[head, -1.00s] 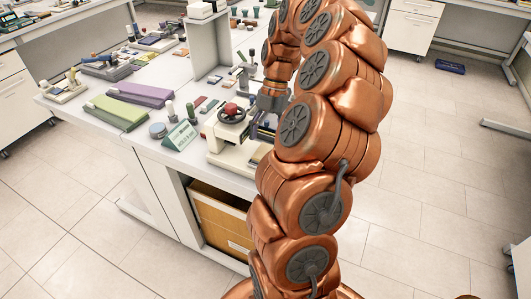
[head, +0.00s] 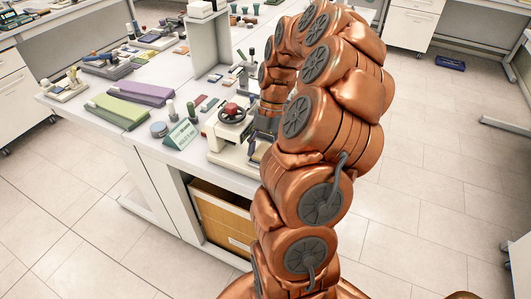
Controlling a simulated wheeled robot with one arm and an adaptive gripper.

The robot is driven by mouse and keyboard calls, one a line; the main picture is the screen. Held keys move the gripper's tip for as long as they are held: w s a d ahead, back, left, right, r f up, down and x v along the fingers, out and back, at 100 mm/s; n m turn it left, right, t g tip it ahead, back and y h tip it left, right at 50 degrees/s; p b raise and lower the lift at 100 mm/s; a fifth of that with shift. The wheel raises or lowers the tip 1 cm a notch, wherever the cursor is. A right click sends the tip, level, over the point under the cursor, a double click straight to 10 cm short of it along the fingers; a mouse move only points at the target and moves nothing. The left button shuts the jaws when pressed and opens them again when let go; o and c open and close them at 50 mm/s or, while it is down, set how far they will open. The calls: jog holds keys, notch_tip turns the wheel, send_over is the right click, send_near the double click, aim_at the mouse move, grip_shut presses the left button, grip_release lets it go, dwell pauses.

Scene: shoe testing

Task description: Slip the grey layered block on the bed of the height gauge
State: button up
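A white bench device with a dark handwheel and red knob (head: 232,112) stands near the front edge of the bench; it may be the height gauge, but I cannot tell for sure. Its right side and most of its bed are hidden behind my copper arm. My gripper (head: 263,127) shows only as a dark sliver just right of the device, low over the bench. Its fingertips are too hidden to tell whether they are open or shut. I cannot make out the grey layered block; it may be behind my arm or gripper.
A green-and-white sign (head: 182,133), a blue-grey round tin (head: 158,129) and several small sample pieces stand left of the device. A green slab (head: 118,111) and a purple slab (head: 146,92) lie further left. A white upright panel (head: 209,48) rises behind.

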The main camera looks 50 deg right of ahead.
aim_at(263, 142)
jog(key=c, duration=0.6)
jog(key=shift+r, duration=0.1)
jog(key=shift+c, duration=0.2)
jog(key=shift+r+b, duration=0.95)
jog(key=shift+r, duration=0.7)
jog(key=s+a+r+b, duration=0.1)
jog(key=s+a+b, duration=0.2)
jog(key=s, duration=1.2)
jog(key=shift+s+r+b, duration=0.25)
jog(key=shift+s+b, duration=0.1)
jog(key=shift+b, duration=0.75)
